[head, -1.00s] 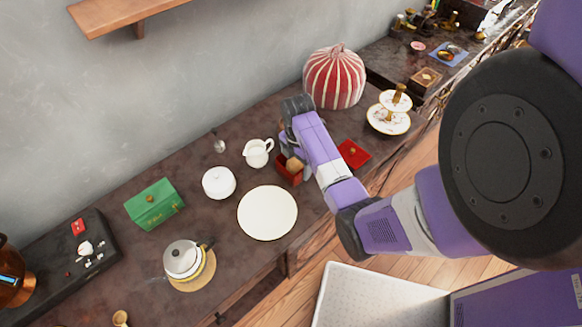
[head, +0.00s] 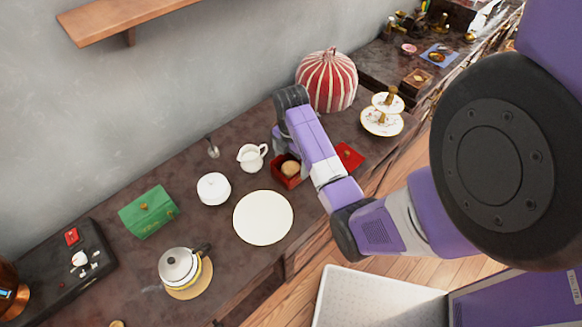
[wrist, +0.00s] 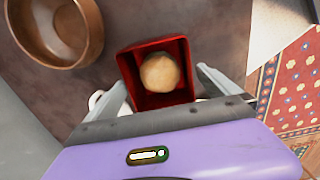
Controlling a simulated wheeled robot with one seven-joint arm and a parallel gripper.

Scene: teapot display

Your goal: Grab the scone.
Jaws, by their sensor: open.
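The scone (head: 291,168) is a round, light-brown bun inside a small open red box (head: 277,174) on the dark counter. In the wrist view the scone (wrist: 161,72) sits in the red box (wrist: 183,48). My gripper (wrist: 162,85) is open, one finger to each side of the box, with nothing held. How far the fingertips are above the box is hard to tell. In the head view my arm hides the fingers. A red lid (head: 348,157) lies on the counter right of my arm.
A red-striped dome (head: 327,82) and a tiered stand (head: 382,122) are behind and right. A copper-coloured bowl (wrist: 90,25) shows in the wrist view.

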